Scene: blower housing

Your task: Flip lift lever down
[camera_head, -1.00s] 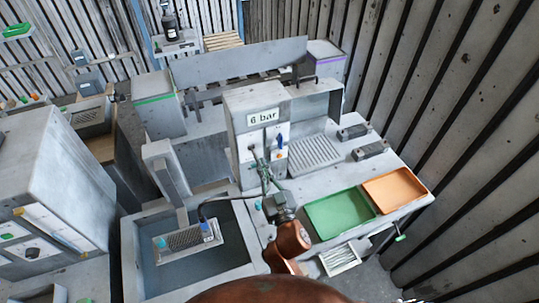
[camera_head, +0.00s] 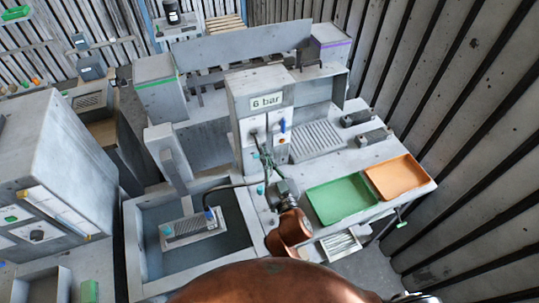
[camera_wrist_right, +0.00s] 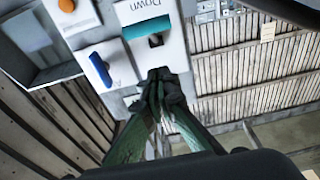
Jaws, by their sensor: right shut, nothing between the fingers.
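The control panel (camera_head: 266,127) is on the front of the grey machine under a "6 bar" sign. In the right wrist view a plate marked "Down" (camera_wrist_right: 148,14) has a teal bar and a dark slot (camera_wrist_right: 156,40); I cannot clearly make out the lift lever or its position. My right gripper (camera_head: 261,150), with green fingers, is at the panel's lower left. In the right wrist view its dark fingertips (camera_wrist_right: 160,76) are shut together, empty, just below the slot; contact is unclear. My left gripper is in neither view.
A blue lever (camera_wrist_right: 100,69) and an orange knob (camera_wrist_right: 66,5) sit beside the plate. A sunken tank (camera_head: 133,240) holds a perforated basket (camera_head: 190,229). A green tray (camera_head: 341,200) and an orange tray (camera_head: 398,177) lie on the bench to the right.

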